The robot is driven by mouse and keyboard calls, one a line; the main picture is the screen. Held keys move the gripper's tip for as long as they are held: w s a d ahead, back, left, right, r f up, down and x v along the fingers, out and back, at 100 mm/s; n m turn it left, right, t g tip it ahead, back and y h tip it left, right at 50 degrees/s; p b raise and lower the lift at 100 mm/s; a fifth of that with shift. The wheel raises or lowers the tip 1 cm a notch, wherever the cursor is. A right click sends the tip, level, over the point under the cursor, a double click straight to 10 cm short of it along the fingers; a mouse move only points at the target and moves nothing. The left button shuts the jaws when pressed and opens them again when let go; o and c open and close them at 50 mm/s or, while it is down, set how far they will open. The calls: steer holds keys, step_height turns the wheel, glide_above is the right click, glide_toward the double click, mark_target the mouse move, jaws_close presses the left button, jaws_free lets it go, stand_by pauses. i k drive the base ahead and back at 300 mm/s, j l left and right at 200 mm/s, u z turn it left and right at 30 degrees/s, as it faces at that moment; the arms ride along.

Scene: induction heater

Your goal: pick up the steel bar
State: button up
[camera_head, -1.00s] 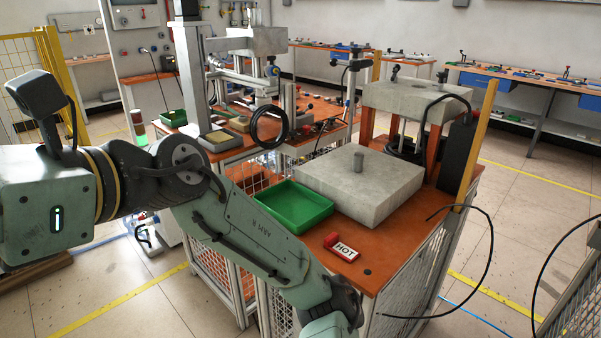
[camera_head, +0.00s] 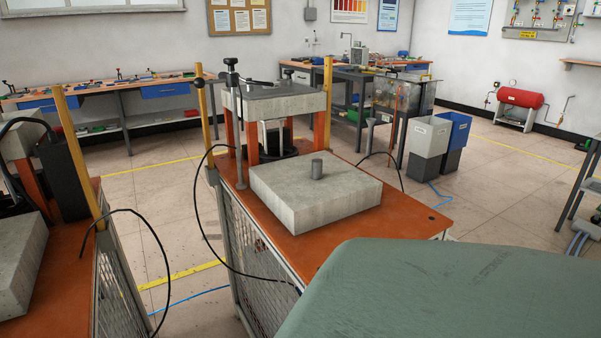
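The slab lies on an orange-brown bench top (camera_head: 408,216) in the middle of the head view. My green arm link fills the lower right of that view and covers the bench's near end. My gripper is out of view, so its distance from the cylinder does not show.
A raised block on orange posts (camera_head: 278,103) stands behind the slab, with yellow uprights and looping black cables beside it. Another bench with a pale slab (camera_head: 22,265) is cut off at the left. Grey and blue bins (camera_head: 430,137) stand behind at right. Open floor lies between benches.

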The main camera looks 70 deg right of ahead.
mark_target(317, 163)
steer(key=j+z, duration=0.15)
steer(key=z, duration=1)
steer(key=i+j, duration=0.05)
